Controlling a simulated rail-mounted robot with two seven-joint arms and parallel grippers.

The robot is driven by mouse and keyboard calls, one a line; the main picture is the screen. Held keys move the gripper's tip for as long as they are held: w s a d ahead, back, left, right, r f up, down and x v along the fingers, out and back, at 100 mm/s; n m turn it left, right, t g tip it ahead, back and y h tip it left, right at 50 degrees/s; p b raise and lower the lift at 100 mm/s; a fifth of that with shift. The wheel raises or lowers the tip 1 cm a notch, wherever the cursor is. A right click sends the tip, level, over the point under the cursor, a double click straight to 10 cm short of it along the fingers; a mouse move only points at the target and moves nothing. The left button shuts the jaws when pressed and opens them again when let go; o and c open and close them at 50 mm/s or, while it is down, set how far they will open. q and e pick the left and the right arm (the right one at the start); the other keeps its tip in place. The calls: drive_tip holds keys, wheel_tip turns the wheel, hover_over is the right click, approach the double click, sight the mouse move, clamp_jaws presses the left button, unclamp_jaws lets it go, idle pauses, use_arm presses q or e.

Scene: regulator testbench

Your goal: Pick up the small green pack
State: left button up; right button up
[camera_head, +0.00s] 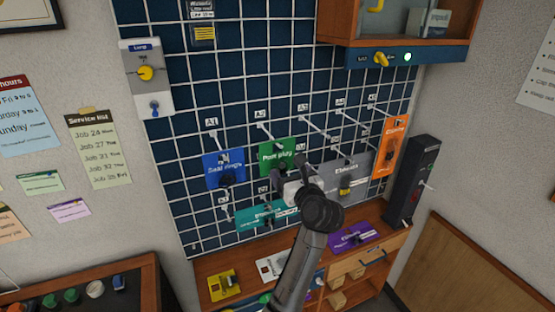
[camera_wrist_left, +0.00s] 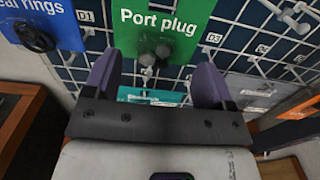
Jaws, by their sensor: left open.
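The small green pack, labelled "Port plug" (camera_head: 277,152), hangs on the dark wire-grid wall under label A2. In the left wrist view the green pack (camera_wrist_left: 160,22) is at the top centre, with its dark plugs at its lower edge. My left gripper (camera_head: 284,178) is in front of the pack's lower right part in the head view. In the wrist view its two purple fingers (camera_wrist_left: 155,80) stand wide apart and empty, with the pack's lower edge between and beyond their tips. I cannot tell whether they touch it. My right gripper is not in view.
A blue "Seal rings" pack (camera_head: 223,168) hangs left of the green pack. A teal pack (camera_head: 262,217) hangs below, a grey pack (camera_head: 350,180) and an orange pack (camera_head: 390,146) to the right. Hook rods stick out from the grid (camera_head: 200,95). A wooden shelf (camera_head: 205,267) stands below.

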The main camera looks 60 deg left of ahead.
sight(281, 165)
use_arm(q)
drive_tip(key=a+p, duration=0.2)
drive_tip(key=a, duration=0.1)
drive_tip(key=shift+a, duration=0.25)
drive_tip(key=shift+w+a+f, duration=0.15)
drive_tip(key=shift+w+a, duration=0.05)
drive_tip(key=shift+a, duration=0.55)
drive_tip(key=shift+c, duration=0.3)
drive_tip(key=c, duration=0.9)
drive_tip(key=shift+c, duration=0.3)
